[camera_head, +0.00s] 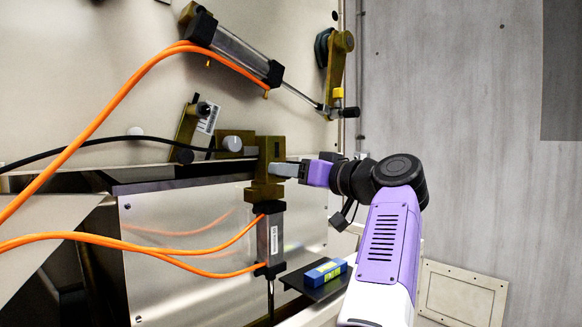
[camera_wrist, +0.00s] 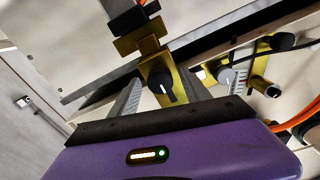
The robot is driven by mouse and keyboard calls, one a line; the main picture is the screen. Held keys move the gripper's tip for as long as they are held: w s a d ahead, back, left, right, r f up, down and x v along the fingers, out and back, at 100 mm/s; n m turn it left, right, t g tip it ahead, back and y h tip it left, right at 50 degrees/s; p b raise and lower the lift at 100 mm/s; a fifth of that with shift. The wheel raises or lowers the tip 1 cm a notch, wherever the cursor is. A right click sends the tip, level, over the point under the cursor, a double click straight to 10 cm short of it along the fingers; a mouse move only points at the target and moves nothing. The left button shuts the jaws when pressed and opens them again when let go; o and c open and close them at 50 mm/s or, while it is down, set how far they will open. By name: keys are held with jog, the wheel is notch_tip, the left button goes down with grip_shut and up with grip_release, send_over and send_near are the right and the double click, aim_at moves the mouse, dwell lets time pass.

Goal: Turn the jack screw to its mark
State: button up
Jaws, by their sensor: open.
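My gripper (camera_head: 284,169) is at the front of a brass block (camera_head: 267,160) on the machine in the head view. In the wrist view my gripper (camera_wrist: 186,80) is open, with its two grey fingers apart. Between them, nearer the left finger, is a black round knob (camera_wrist: 163,84) with a white pointer line, on the brass block (camera_wrist: 158,66). This knob may be the jack screw, but I cannot be sure. Nothing is held, and I cannot tell whether a finger touches the knob. In the head view the gripper hides the knob. I cannot make out a mark beside it.
Orange hoses (camera_head: 120,100) run to two cylinders, one above (camera_head: 240,55) and one below (camera_head: 270,240) the brass block. A black cable (camera_head: 90,143) crosses at left. The grey floor (camera_head: 450,130) at right is clear.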

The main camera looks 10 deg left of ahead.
grip_shut()
dwell(0.3)
jog(key=shift+m, duration=0.3)
jog(key=shift+m+p, duration=0.3)
jog(key=shift+m, duration=3)
grip_release()
